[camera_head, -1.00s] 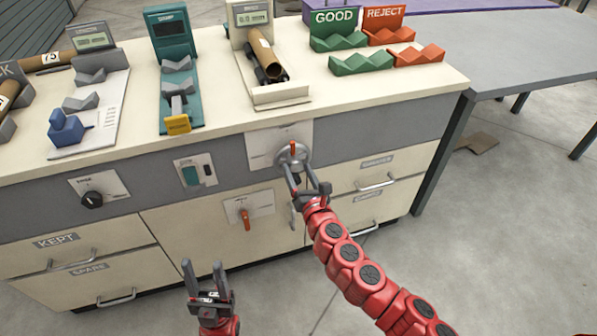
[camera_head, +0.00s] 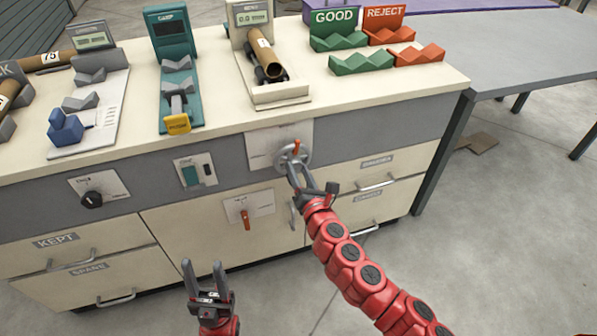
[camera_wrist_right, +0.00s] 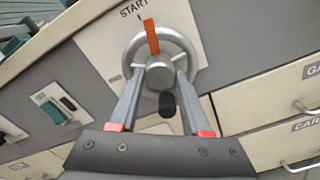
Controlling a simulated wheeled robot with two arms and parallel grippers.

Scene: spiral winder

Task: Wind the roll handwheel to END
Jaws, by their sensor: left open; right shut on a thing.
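The roll handwheel (camera_head: 305,154) is a grey ring on a pale plate (camera_head: 262,146) on the cabinet front. Its orange pointer (camera_wrist_right: 151,37) is near the START mark at the top in the right wrist view, tilted slightly. A dark grip end (camera_wrist_right: 167,105) shows between the fingers. No END mark is readable. My left gripper (camera_head: 206,270) is open and empty, low in front of the drawers, away from the wheel.
A brown roll (camera_head: 266,60) lies on the cream stand above the wheel. A lower plate with an orange lever (camera_head: 246,220) sits below left. A dark knob (camera_head: 92,200) and a teal switch (camera_head: 191,175) are further left. Drawers with handles (camera_head: 375,184) lie right.

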